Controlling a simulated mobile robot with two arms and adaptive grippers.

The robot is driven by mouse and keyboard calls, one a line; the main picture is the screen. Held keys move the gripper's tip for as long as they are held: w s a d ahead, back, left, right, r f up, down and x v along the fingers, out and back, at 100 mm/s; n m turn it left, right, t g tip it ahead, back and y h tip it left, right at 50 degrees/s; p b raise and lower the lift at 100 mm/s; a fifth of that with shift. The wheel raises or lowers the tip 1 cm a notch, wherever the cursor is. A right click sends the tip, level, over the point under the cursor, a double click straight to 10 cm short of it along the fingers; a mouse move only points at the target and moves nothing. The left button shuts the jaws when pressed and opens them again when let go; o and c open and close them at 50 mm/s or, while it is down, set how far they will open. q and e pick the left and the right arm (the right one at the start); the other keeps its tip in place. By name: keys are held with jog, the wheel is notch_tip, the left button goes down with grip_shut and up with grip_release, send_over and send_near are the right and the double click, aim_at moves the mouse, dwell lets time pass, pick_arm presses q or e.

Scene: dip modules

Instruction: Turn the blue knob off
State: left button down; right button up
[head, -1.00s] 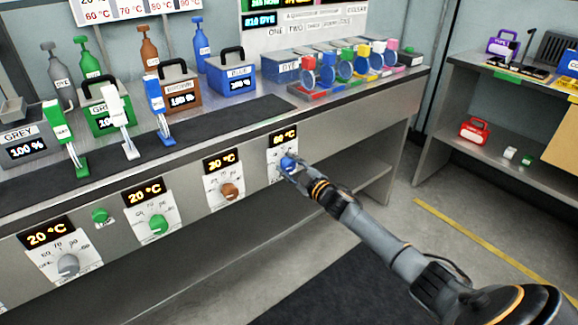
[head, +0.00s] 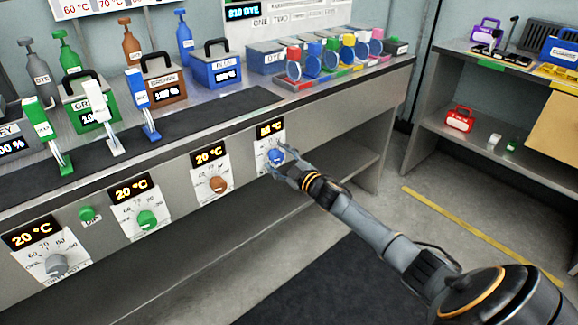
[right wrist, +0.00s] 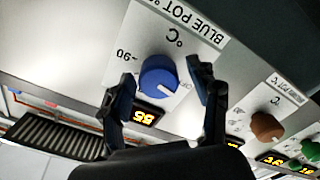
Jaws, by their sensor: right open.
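The blue knob (head: 275,156) sits on a white dial panel at the right end of the bench front. In the right wrist view the blue knob (right wrist: 158,77) shows under an upside-down "BLUE POT" label, its white pointer line towards the lower right. Its orange display (right wrist: 144,117) seems to read about 55; in the head view the display (head: 270,130) is blurred. My right gripper (head: 278,167) is at the knob. In the wrist view its open fingers (right wrist: 160,72) stand either side of the knob, with no clear contact. My left gripper is out of view.
Brown (head: 217,184), green (head: 147,220) and grey (head: 56,264) knobs sit further left, their displays at 20 °C. A small green button (head: 87,213) is between panels. Pots and bottles stand on the bench above. Floor to the right is clear.

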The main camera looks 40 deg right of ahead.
jog(key=s, duration=1.1)
jog(key=shift+s+d, duration=0.2)
jog(key=shift+d, duration=0.25)
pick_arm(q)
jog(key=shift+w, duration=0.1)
